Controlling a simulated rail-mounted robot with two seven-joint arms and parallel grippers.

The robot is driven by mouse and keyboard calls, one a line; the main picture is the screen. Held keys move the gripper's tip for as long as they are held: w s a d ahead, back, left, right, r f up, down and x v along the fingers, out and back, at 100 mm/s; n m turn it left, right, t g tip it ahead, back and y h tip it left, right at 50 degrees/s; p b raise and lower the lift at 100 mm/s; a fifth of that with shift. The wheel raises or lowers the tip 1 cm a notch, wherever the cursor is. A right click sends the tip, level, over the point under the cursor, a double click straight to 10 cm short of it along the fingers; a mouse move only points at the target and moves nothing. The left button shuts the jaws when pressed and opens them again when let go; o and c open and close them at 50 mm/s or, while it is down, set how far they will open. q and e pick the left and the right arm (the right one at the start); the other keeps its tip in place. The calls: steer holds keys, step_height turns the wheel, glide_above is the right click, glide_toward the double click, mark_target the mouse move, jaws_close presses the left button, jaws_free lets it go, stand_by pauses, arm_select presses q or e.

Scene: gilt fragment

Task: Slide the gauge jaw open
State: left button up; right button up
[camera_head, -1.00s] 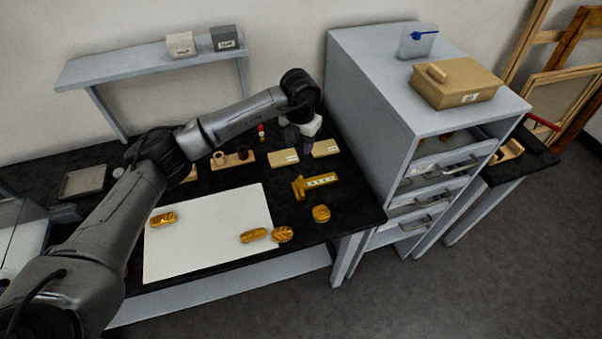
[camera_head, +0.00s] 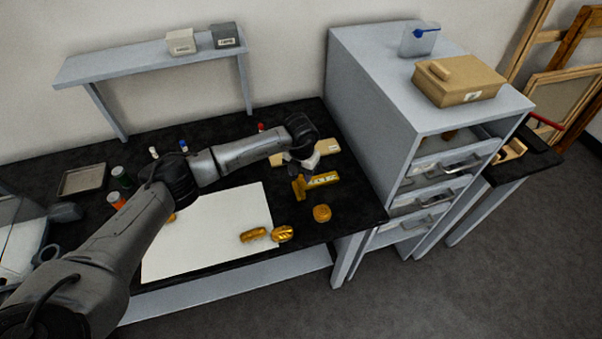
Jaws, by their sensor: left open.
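The gauge is a yellow-gold piece with a pale marked strip on its beam (camera_head: 322,180) and a crosswise jaw (camera_head: 298,188) at its left end. It lies on the black worktop, right of the white sheet. My left gripper (camera_head: 299,174) is open and comes down over the jaw end, hiding its upper part. I cannot tell whether the fingers touch the jaw. My right gripper is not in view.
A round gold piece (camera_head: 321,213) lies just in front of the gauge. Pale blocks (camera_head: 327,146) lie behind the gauge. The grey drawer cabinet (camera_head: 375,100) stands close on the right.

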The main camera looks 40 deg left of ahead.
arm_select(q)
steer(key=shift+f, duration=0.3)
jaws_close()
stand_by(0.3)
